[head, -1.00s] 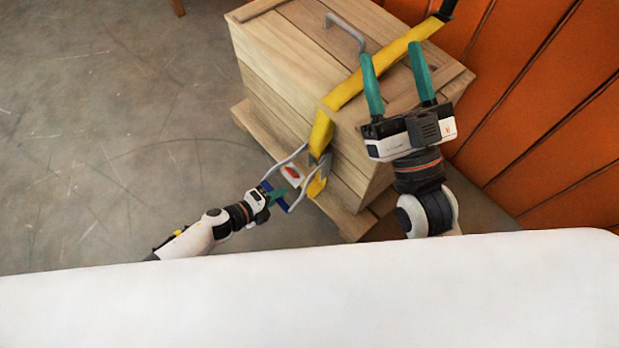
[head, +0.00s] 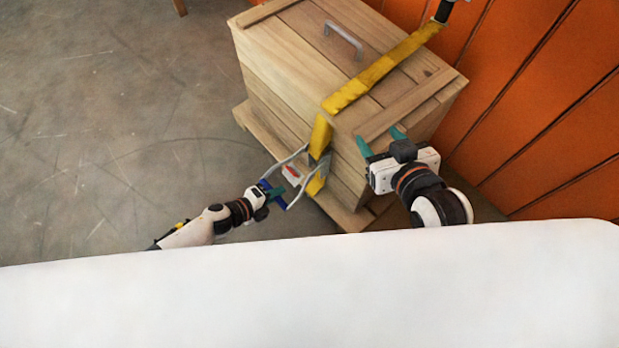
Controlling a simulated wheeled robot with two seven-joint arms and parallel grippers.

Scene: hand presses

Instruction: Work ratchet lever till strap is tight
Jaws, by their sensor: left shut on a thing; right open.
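The yellow strap (head: 368,82) runs over the top of the wooden crate (head: 278,85) and bends down its near side to the ratchet (head: 318,172). The ratchet lever (head: 296,160) is a grey frame with a blue grip bar that sticks out from the crate toward the lower left. My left gripper (head: 276,193) is shut on the blue grip bar of the lever. My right gripper (head: 382,142) is open and empty, by the crate's near right edge. Its fingers point toward the crate; whether they touch it I cannot tell.
The crate stands on a wooden pallet (head: 349,217). A metal handle (head: 343,37) is on its lid. An orange panelled wall (head: 540,110) rises close on the right. Grey floor (head: 110,110) lies clear on the left. A white surface (head: 310,290) fills the bottom.

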